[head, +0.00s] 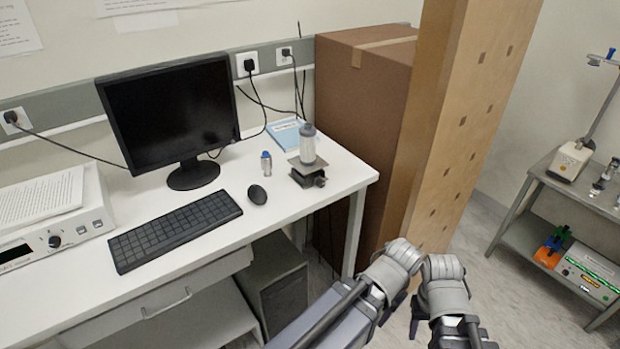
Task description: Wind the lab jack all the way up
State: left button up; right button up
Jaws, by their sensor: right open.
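The lab jack (306,173) is a small dark device with a flat top plate, near the right end of the white desk. A dark knob (320,182) shows on its right front side. My right gripper (404,312) is open, low at the lower right, past the desk's end and well apart from the jack. Its fingers are partly hidden by my arm. My left gripper is not in view.
On the desk (205,258) are a monitor (170,108), keyboard (175,230), mouse (257,194), small blue-capped vial (266,163) and blue booklet (285,134). A tall brown box (357,130) and wooden post (470,110) stand right of the desk. A grey cart (530,205) is farther right.

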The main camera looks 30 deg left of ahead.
aim_at(320, 183)
jog(key=i+l+u, duration=0.7)
jog(key=l+u, duration=0.2)
jog(key=i+l+u, duration=0.25)
jog(key=l+u, duration=0.25)
jog(key=i+l+u, duration=0.1)
jog(key=l+u, duration=0.35)
jog(key=l, duration=0.25)
jog(key=l+u, duration=0.45)
jog(key=l, duration=0.2)
jog(key=k+l+u, duration=0.1)
jog(key=l+u, duration=0.35)
jog(key=l, duration=0.2)
jog(key=k+l+u, duration=0.25)
jog(key=l+u, duration=0.25)
jog(key=l, duration=0.15)
